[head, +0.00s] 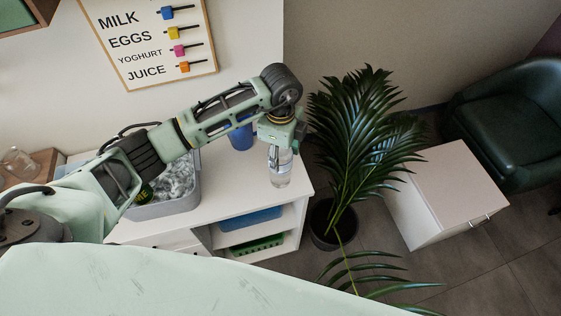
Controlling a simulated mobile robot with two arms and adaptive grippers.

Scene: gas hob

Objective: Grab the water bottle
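A clear water bottle (280,174) with a pale label stands upright near the right end of the white cabinet top (235,185). My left gripper (283,143) points down at the bottle's upper part from above. The wrist and gripper body hide the bottle's cap and neck. I cannot tell whether the fingers are closed on it. My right gripper is not in view.
A grey tub (165,207) of ice with a dark green bottle sits left on the cabinet. A blue cup (241,137) stands behind my arm. A potted palm (365,150) is close on the right, beside a low white cabinet (445,190).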

